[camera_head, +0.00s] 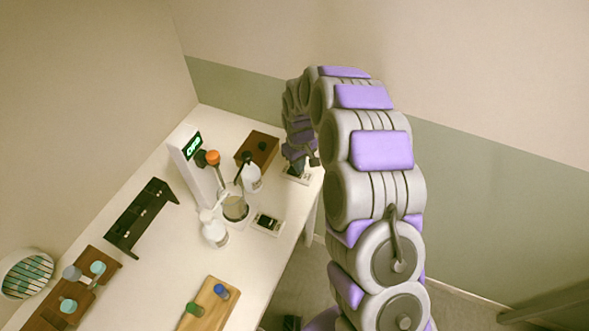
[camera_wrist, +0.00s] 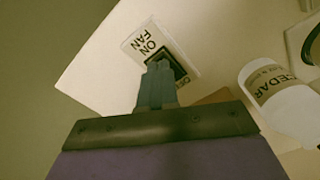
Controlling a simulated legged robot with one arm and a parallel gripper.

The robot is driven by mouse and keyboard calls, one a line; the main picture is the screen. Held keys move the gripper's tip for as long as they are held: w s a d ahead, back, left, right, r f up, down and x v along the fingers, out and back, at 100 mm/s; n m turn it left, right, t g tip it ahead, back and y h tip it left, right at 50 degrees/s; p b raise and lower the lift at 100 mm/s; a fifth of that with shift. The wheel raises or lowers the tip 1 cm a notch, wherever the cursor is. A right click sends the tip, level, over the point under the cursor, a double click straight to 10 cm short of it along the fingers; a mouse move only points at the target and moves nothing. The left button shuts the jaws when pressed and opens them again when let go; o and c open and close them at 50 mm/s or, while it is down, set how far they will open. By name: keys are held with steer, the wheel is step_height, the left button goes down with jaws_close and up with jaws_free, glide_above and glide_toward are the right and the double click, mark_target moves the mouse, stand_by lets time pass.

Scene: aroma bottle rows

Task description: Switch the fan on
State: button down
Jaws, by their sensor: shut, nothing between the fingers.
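The fan switch plate (camera_wrist: 143,40) is white and reads "ON" and "FAN" in the wrist view. A dark square switch (camera_wrist: 178,66) sits on it, partly hidden by my fingers. My gripper (camera_wrist: 158,68) is shut and empty, its fingertips over the dark switch. I cannot tell whether they touch it. In the head view my gripper (camera_head: 297,164) points down at the plate (camera_head: 296,178) near the table's right edge. A round white-rimmed thing with teal slats (camera_head: 28,273), perhaps the fan, stands at the lower left.
A bottle labelled "CEDAR" (camera_wrist: 279,97) stands close to the right of my fingers. A brown block (camera_head: 257,149) lies behind the plate. A second small panel (camera_head: 268,223), a white tower with a green display (camera_head: 194,165) and a beaker (camera_head: 235,208) stand on the white table (camera_head: 165,235).

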steer(key=shift+f, duration=0.45)
stand_by(0.4)
steer(key=shift+r+p, duration=0.65)
steer(key=shift+r, duration=1.45)
steer(key=shift+r+p, duration=0.45)
steer(key=shift+r, duration=0.95)
